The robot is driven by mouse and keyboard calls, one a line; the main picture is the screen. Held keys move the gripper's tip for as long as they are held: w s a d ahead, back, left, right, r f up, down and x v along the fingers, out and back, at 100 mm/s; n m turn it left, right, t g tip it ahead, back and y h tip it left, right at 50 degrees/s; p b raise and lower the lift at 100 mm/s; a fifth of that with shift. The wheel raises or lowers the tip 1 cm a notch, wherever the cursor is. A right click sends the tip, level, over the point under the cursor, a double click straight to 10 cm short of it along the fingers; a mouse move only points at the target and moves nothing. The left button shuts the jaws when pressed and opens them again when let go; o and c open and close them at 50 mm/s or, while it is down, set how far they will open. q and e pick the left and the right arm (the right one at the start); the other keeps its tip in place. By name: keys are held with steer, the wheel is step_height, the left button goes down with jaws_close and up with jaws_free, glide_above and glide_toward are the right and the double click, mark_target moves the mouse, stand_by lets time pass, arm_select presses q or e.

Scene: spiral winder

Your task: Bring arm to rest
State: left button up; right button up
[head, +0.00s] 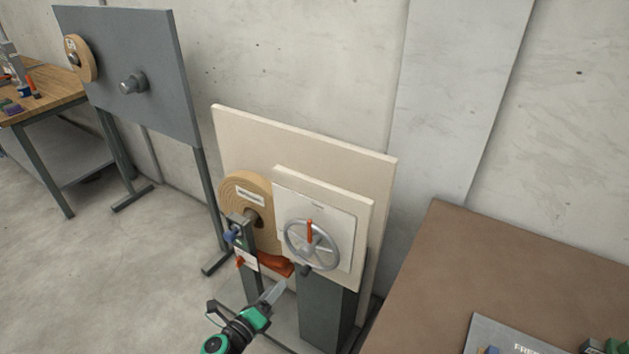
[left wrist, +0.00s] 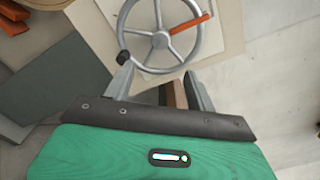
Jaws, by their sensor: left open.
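My left gripper (head: 274,292) is in the lower middle of the head view, in front of and below the winder's grey handwheel (head: 312,244). In the left wrist view its two fingers (left wrist: 158,88) are apart with nothing held between them. In the head view the orange handle (head: 309,231) points up near the wheel's centre. The wheel sits on a white panel (head: 345,232). My right gripper is not in view.
A wound tan spool (head: 236,198) sits left of the wheel, by a post with an orange part (head: 275,264). A brown table (head: 480,262) fills the lower right. A grey board on legs (head: 130,65) and a wooden workbench (head: 48,88) stand at left. Floor at lower left is clear.

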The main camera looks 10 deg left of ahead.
arm_select(q)
steer(key=s+d+f+m+g+y, duration=0.1)
steer(key=s+f+m+g, duration=0.2)
steer(key=s+f+m, duration=0.5)
steer(key=s+d+f+m+g, duration=0.1)
steer(key=s+f+m+g, duration=0.3)
steer(key=f, duration=0.8)
steer(key=s+f+m+g+y, duration=0.1)
steer(key=s+f+m+g, duration=0.15)
steer(key=f+m, duration=0.6)
steer(key=s+a+f+m+g+y, duration=0.1)
steer(key=s+a+f+m+g, duration=0.1)
steer(key=s+f+m, duration=0.4)
steer(key=s+a+f+m+g+y, duration=0.1)
steer(key=s+a+f+m+g, duration=0.1)
steer(key=s+f+m, duration=0.4)
steer(key=s+a+f+m+g+y, duration=0.2)
steer(key=s+f+m, duration=0.4)
steer(key=s+m, duration=0.7)
steer(key=s+a, duration=0.1)
steer(key=s, duration=0.5)
steer(key=shift+s+f, duration=0.2)
steer(key=shift+s, duration=0.2)
steer(key=shift+g, duration=0.25)
